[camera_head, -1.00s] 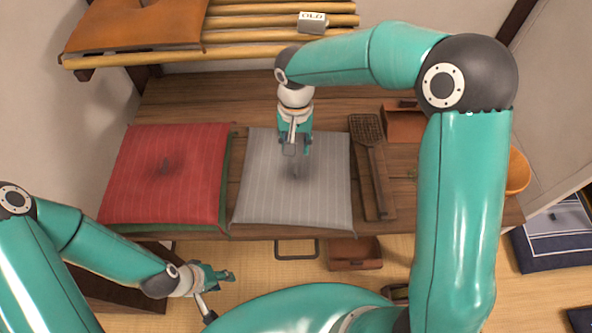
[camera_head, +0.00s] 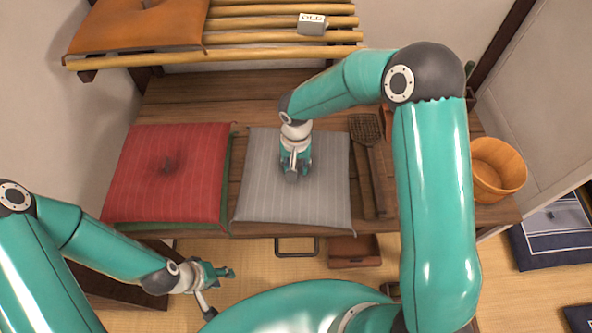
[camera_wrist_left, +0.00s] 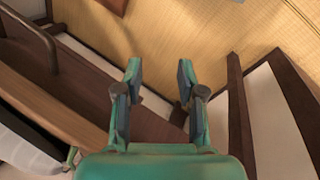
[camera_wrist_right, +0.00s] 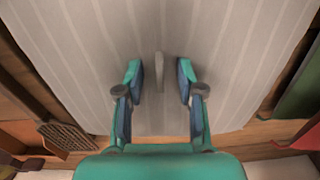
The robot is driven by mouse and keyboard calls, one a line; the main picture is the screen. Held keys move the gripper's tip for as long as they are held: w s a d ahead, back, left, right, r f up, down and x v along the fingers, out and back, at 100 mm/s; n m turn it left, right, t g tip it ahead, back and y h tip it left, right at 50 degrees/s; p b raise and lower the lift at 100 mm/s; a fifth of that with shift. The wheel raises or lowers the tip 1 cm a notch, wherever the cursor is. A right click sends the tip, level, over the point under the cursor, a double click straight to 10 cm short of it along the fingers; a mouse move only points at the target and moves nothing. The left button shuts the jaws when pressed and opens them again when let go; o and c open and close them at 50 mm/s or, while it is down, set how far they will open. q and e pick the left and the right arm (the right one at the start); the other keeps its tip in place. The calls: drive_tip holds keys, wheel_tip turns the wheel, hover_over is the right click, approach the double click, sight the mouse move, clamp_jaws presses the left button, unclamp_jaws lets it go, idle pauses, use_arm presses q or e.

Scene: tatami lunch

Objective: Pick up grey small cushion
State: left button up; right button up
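The grey small cushion (camera_head: 270,205) lies flat on the wooden table, with pale stripes and a grey tuft at its middle. It fills most of the right wrist view (camera_wrist_right: 85,40), where the upright tuft (camera_wrist_right: 159,72) stands between my fingers. My right gripper (camera_head: 293,178) is over the cushion's middle; in the right wrist view its fingers (camera_wrist_right: 160,85) are open, one on each side of the tuft and apart from it. My left gripper (camera_head: 222,273) is at the lower left of the head view, open and empty in the left wrist view (camera_wrist_left: 159,85).
A red cushion (camera_head: 140,195) lies left of the grey one on a green one (camera_head: 160,228). A dark grater-like tool (camera_head: 366,130) lies to the right. A wooden bucket (camera_head: 498,165) stands farther right. A slatted shelf with an orange cushion (camera_head: 150,22) is behind.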

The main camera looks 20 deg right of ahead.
clamp_jaws()
drive_tip(key=shift+r, duration=0.1)
idle(0.3)
